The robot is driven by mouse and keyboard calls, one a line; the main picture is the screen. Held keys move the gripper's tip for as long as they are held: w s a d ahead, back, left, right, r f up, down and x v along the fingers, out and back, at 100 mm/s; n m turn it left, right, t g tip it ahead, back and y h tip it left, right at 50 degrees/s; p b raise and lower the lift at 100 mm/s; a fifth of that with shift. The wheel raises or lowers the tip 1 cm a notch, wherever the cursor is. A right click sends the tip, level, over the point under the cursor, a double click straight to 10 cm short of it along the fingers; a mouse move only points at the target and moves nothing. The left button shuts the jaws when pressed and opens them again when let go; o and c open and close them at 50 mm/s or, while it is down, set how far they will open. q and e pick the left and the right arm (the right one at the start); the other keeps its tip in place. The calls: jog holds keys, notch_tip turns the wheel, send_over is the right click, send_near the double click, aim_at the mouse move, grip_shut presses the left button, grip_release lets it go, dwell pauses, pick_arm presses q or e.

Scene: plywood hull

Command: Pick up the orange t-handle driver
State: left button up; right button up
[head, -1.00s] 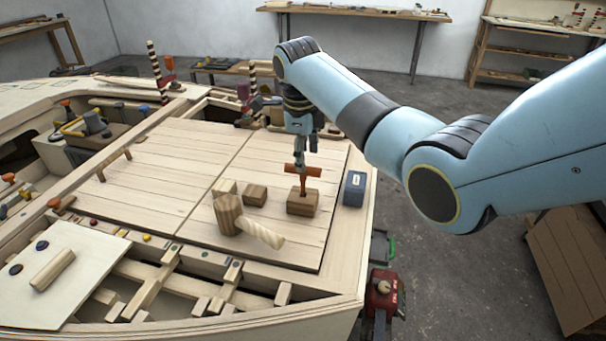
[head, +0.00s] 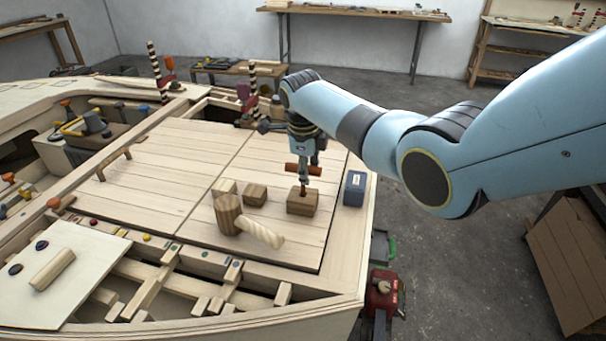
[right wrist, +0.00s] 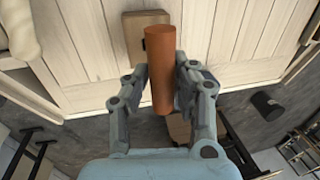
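The orange t-handle driver (head: 303,170) stands upright with its shaft down in a small brown wooden block (head: 303,204) on the plank deck. My right gripper (head: 303,160) is down at its crossbar from above. In the right wrist view the orange crossbar (right wrist: 161,60) lies between the two fingers (right wrist: 162,78), which press close on both its sides with no clear gap. The block (right wrist: 135,35) shows partly behind the crossbar. My left gripper is not in view.
A wooden mallet (head: 232,217) and a smaller block (head: 255,195) lie to the left of the driver's block. A blue box (head: 354,188) stands to its right, near the deck edge. Planks farther left (head: 150,185) are clear.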

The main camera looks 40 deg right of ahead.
grip_shut()
jog(key=shift+r, duration=0.2)
